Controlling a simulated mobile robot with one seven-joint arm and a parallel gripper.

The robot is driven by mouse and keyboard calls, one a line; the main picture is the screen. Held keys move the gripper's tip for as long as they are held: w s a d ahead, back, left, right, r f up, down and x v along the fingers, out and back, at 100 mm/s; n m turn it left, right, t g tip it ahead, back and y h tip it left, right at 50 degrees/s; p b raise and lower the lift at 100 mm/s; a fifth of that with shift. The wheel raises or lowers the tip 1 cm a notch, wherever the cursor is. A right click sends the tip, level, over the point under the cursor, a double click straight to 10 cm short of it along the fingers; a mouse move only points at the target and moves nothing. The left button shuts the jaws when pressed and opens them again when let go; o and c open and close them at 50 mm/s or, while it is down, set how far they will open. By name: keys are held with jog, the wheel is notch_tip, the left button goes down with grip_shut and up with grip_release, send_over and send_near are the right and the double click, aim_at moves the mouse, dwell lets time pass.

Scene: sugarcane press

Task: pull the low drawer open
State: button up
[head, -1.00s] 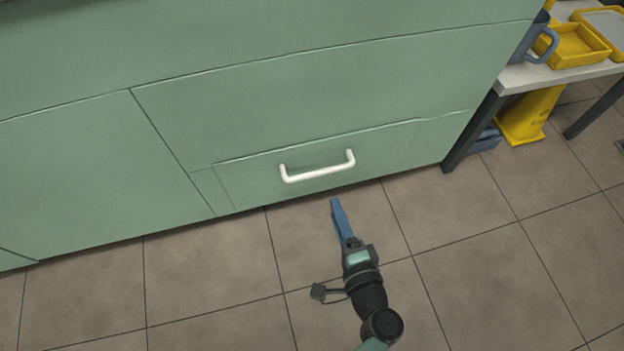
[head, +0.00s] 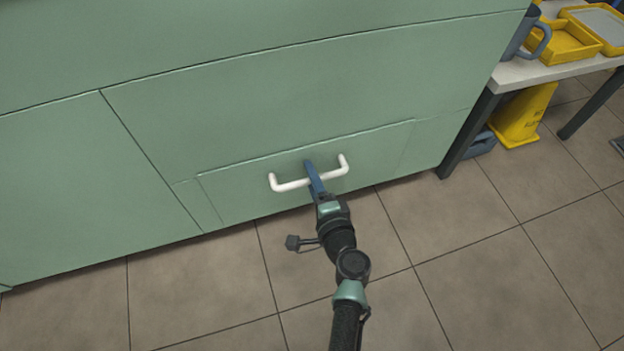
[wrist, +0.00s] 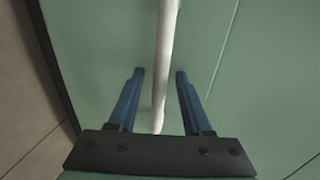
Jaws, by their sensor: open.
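The low drawer (head: 235,195) is a green panel near the bottom of the cabinet. Its front looks flush with the cabinet. A white bar handle (head: 289,186) is fixed across it, and the handle also shows in the wrist view (wrist: 166,50). My gripper (head: 310,168) is at the middle of the handle. In the wrist view my two blue fingers (wrist: 157,75) stand open, one on each side of the bar, with a gap to it on both sides. The finger on the far side is partly hidden in the head view.
A table (head: 535,70) with yellow trays (head: 562,45) and a blue-grey mug (head: 530,38) stands at the right. A yellow floor sign (head: 522,117) is under it. The tiled floor (head: 200,290) before the drawer is clear.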

grip_shut()
dwell(1.4)
